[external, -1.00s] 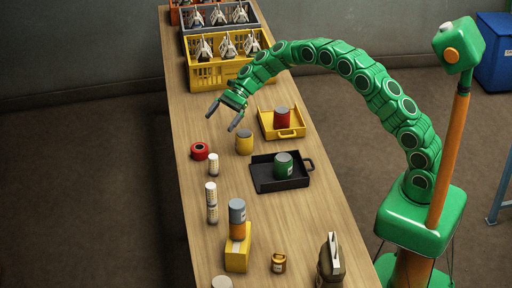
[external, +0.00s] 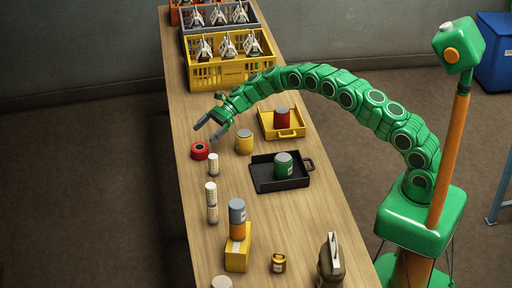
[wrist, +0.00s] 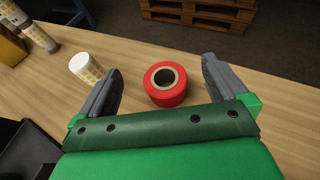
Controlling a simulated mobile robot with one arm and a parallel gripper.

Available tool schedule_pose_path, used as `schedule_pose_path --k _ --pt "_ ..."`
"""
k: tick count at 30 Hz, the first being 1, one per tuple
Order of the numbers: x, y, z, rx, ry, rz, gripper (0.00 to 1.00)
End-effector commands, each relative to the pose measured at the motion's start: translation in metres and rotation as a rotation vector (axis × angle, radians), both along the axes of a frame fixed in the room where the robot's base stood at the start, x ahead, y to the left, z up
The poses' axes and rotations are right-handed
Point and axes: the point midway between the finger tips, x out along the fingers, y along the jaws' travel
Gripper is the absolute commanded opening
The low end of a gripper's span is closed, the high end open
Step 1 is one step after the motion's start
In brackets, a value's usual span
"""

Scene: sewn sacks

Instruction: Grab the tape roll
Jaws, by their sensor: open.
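The tape roll (external: 200,151) is red with a pale core and lies flat near the left edge of the wooden table. In the wrist view the tape roll (wrist: 165,86) shows between and ahead of my two fingers. My gripper (external: 207,131) is open, empty and just above and behind the tape roll in the external view. My gripper also shows in the wrist view (wrist: 160,78), its grey fingers apart on either side of the roll. I see no contact with the roll.
A small white patterned cylinder (external: 213,164) stands close to the roll; in the wrist view it (wrist: 86,68) is just beside the left finger. A yellow can (external: 244,142), a black tray (external: 263,184) and a yellow tray (external: 266,128) are to the right. A yellow crate (external: 228,73) is behind.

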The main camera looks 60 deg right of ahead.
Motion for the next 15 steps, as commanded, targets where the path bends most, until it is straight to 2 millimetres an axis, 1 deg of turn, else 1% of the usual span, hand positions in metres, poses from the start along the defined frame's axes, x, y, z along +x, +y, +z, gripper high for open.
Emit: schedule_pose_path --k 1,7,15 --pt "0.0 0.0 -0.008 0.0 0.002 -0.001 1.0" --pt "0.0 -0.001 -0.033 -0.001 0.001 0.0 1.0" --pt "0.0 -0.001 -0.046 -0.001 -0.001 0.0 1.0"
